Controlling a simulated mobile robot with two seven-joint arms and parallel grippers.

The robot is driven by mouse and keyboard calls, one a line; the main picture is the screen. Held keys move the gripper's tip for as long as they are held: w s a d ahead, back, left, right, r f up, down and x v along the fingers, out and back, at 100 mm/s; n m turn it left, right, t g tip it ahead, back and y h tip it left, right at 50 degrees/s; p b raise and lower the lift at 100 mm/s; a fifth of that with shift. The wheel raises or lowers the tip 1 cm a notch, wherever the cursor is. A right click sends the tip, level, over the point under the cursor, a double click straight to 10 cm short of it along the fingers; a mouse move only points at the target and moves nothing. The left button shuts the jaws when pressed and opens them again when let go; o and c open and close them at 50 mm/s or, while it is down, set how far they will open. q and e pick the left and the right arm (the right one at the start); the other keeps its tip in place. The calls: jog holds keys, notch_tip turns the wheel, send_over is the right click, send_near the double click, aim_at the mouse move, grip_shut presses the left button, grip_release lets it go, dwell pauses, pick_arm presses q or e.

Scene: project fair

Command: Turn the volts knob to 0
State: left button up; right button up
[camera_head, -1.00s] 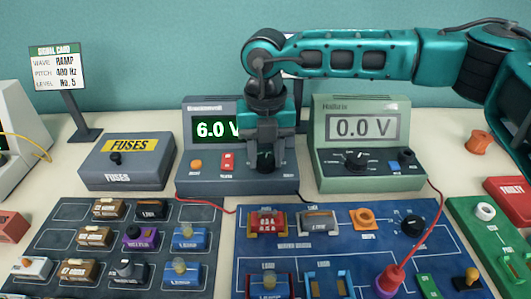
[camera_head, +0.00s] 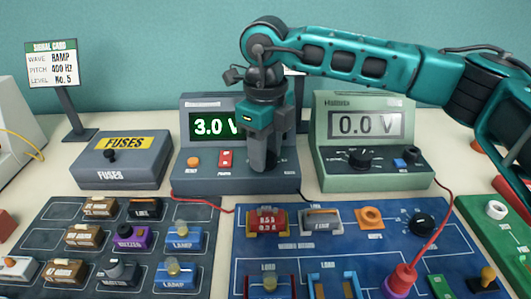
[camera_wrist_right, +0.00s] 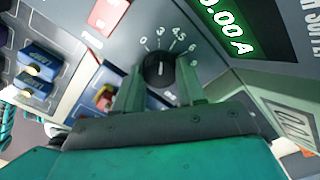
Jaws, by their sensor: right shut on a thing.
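The grey power supply (camera_head: 225,183) stands at the back middle. Its green display (camera_head: 214,125) reads 3.0 V, partly covered by my right arm. The black volts knob (camera_wrist_right: 159,66) shows in the right wrist view, with 0, 3, 4.5, 6 and further marks around it. My right gripper (camera_head: 262,165) points down at the panel and hides the knob in the head view. In the right wrist view its two fingers (camera_wrist_right: 159,84) are shut on the knob, one on each side. My left gripper is not in view.
A green meter (camera_head: 365,167) reading 0.0 V stands close to the right of the power supply. An orange button (camera_head: 193,161) and a red switch (camera_head: 226,159) sit left of my gripper. The fuse box (camera_head: 124,158) is further left. Blue component boards lie in front.

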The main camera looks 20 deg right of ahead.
jog(key=n, duration=0.3)
jog(key=shift+n+b, duration=0.3)
jog(key=shift+b, duration=0.1)
jog(key=shift+n+b, duration=0.35)
jog(key=shift+n, duration=1.45)
jog(key=o, duration=1.1)
jog(key=shift+c, duration=0.2)
jog(key=shift+r, duration=0.1)
notch_tip(320, 180, up, 13)
jog(key=p, duration=0.1)
